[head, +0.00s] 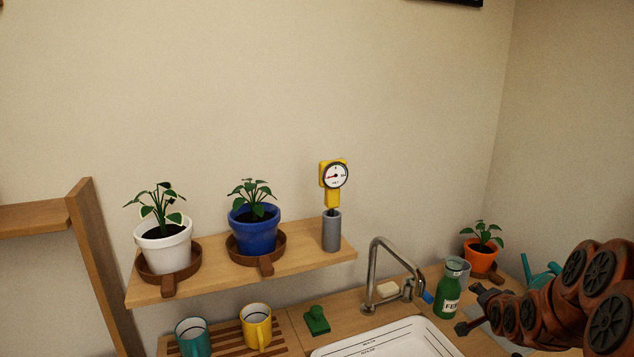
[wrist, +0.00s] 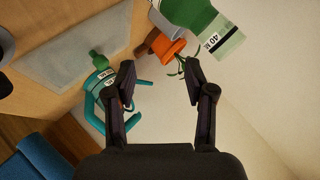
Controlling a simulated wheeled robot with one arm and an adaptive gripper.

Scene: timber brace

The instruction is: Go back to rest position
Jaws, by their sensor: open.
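My gripper (wrist: 160,85) is open and empty in the wrist view, its two dark fingers spread apart. In the head view my gripper (head: 470,309) shows at the lower right, in front of the counter, close to the green bottle (head: 448,297). In the wrist view the teal watering can (wrist: 98,97) lies beyond the left finger. The orange pot (wrist: 165,46) shows beyond the gap between the fingers, and the green bottle (wrist: 200,22) is at the top. I see nothing held between the fingers.
A wooden shelf (head: 292,255) holds a white pot (head: 165,248), a blue pot (head: 254,233) and a yellow gauge (head: 334,177) in a grey holder. Below are two mugs, a green object, a sink (head: 390,342) and a faucet (head: 374,265).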

